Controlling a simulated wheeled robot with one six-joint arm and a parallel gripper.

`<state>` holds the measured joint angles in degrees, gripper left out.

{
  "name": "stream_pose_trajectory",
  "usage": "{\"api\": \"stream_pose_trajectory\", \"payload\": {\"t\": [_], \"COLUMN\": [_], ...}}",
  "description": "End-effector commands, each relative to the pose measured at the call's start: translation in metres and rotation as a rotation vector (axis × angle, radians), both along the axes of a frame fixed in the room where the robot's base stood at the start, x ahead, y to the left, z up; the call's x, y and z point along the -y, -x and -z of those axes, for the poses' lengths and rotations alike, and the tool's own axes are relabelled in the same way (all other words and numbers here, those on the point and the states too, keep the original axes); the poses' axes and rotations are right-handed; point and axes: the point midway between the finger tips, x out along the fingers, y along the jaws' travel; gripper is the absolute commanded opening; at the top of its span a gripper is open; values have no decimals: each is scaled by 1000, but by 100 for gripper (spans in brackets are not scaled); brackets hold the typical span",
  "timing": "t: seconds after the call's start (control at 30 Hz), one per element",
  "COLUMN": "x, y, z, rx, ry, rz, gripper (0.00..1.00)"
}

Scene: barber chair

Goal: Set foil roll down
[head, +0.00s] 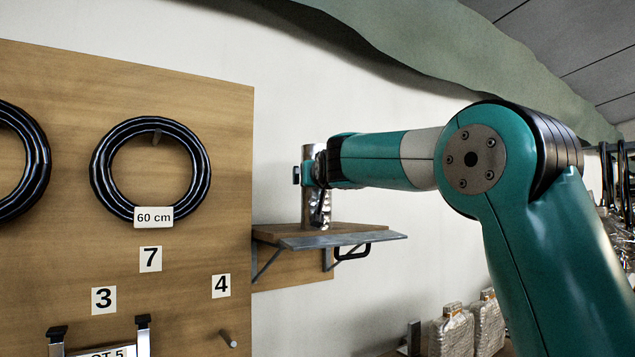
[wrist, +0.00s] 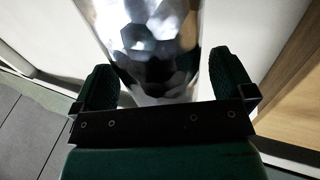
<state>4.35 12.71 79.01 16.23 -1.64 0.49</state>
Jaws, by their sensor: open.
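The foil roll (head: 309,212) is a shiny silver cylinder standing upright on a small wooden wall shelf (head: 350,233). My gripper (head: 312,174) is at the roll's upper half, and the arm partly hides the roll. In the wrist view the roll (wrist: 150,45) fills the top middle, between the two dark green fingers of my gripper (wrist: 165,85). The fingers are open, one on each side of the roll. A gap shows beside the right finger; contact at the left finger is hard to tell. The roll's base appears to rest on the shelf.
A wooden board (head: 60,200) left of the shelf carries black hose coils (head: 105,190), number labels and a peg (head: 228,339). A black handle (head: 353,252) hangs under the shelf's front edge. Wrapped packs (head: 452,333) stand lower right. The shelf's right part is clear.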

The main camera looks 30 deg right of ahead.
Motion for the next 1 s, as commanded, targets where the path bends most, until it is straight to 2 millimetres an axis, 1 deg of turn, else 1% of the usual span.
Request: {"api": "stream_pose_trajectory", "payload": {"t": [0.03, 0.07, 0.2, 0.3, 0.4, 0.5, 0.63, 0.9, 0.97, 1.0], "x": [-4, -6, -18, -26, -32, -35, -37, -37, -40, -44], "y": [11, 17, 48, 67, 82, 93, 99, 99, 99, 98], "z": [5, 6, 7, 5, 4, 3, 2, 1, 5, 11], "rx": [4, 3, 4, 4, 3, 1, 1, 0, -9, -27], "ry": [0, 0, 0, 0, 0, -1, 0, 0, 0, -3], "rz": [-1, -1, -2, -3, -2, 0, 0, 0, -8, -22], "gripper": [100, 100, 100, 100, 100, 100, 100, 100, 100, 100]}}
